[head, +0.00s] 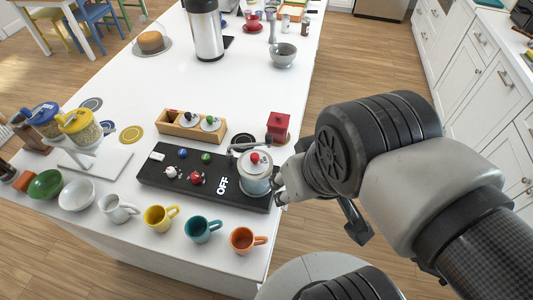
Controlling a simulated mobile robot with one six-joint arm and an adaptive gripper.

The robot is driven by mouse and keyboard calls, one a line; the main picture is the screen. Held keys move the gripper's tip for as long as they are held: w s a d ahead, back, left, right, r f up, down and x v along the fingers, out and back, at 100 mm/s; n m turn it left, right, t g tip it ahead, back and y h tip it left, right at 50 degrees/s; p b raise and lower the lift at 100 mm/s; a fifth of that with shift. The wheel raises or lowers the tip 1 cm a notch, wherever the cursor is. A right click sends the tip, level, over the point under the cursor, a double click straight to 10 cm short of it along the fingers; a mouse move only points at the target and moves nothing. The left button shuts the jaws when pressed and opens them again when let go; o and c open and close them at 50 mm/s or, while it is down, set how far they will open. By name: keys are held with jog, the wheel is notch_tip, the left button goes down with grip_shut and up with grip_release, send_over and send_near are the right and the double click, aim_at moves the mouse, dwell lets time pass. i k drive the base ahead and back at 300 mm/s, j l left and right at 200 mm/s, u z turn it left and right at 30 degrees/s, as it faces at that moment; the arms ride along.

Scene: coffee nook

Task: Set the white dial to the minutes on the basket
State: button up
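A black board (150,176) lies near the front of the white counter, with "OFF" in white letters toward its right end. A pale round pot (257,184) with a red knob and dark handle stands right of the letters. Small blue (183,153), green (206,157), and red (196,178) knob-like pieces sit on the board, with a white-and-red piece (171,172) beside them. A small white piece (157,156) is at its left end. I cannot make out which is the white dial, nor a basket with minutes. My gripper (281,190) is close to the pot's right side; its fingers are mostly hidden.
A wooden box (163,127) with white lidded pots and a red canister (278,124) stand behind the board. Cups and bowls line the front edge, including an orange mug (243,240). Clear counter lies farther back, before a steel flask (206,32).

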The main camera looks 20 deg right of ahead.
aim_at(171, 172)
jog(key=j, duration=0.85)
jog(key=i+j, duration=0.1)
jog(key=j, duration=0.75)
jog(key=i+j, duration=0.15)
jog(key=i+u, duration=0.05)
